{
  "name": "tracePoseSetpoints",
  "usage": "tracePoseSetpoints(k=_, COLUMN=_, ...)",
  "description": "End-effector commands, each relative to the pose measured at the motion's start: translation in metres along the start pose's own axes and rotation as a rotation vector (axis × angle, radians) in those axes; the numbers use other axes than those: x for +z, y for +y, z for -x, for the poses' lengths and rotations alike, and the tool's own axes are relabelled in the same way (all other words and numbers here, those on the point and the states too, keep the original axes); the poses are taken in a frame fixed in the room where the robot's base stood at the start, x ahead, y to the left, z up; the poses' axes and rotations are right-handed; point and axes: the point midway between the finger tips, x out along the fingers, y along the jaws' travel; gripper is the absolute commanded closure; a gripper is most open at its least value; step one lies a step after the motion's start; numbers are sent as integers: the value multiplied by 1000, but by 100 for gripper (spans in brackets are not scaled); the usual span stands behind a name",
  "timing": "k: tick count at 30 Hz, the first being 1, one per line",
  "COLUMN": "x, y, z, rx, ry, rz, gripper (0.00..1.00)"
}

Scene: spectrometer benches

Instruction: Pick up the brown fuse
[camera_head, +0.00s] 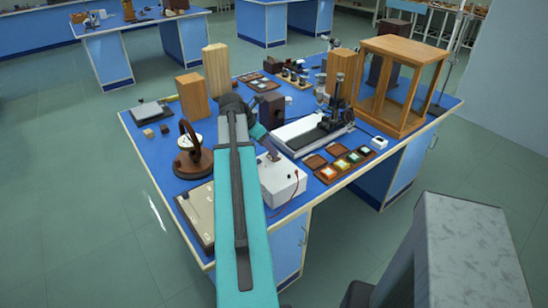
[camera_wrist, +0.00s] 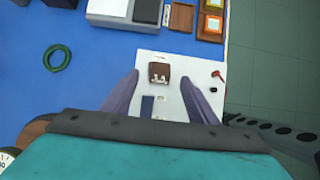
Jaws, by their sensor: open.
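The brown fuse (camera_wrist: 159,72) is a small dark brown block with pale contacts on its near side. It sits on the top of a white box (camera_wrist: 206,68), which also shows in the head view (camera_head: 287,183). My gripper (camera_wrist: 160,76) is open above the box, with one finger to the left and one to the right of the fuse, apart from it in the picture. The height of the fingertips over the fuse is hard to tell. In the head view my arm hides part of the box and the area around the fuse.
A red knob (camera_wrist: 217,74) and a small black part are on the box's right side. A green ring (camera_wrist: 57,57) lies on the blue bench at left. A round-dial meter (camera_head: 192,150) stands left of my arm. Framed coloured samples (camera_head: 344,164) and a wooden case (camera_head: 403,45) are at right.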

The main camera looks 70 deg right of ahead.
Motion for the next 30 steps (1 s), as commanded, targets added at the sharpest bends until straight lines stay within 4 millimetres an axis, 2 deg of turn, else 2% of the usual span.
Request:
tracePoseSetpoints(k=11, x=0, y=0, z=-2, rx=0, ry=0, rz=1, gripper=47)
tracePoseSetpoints(k=30, x=-1, y=-2, z=-50, rx=1, ry=0, rz=2, gripper=47)
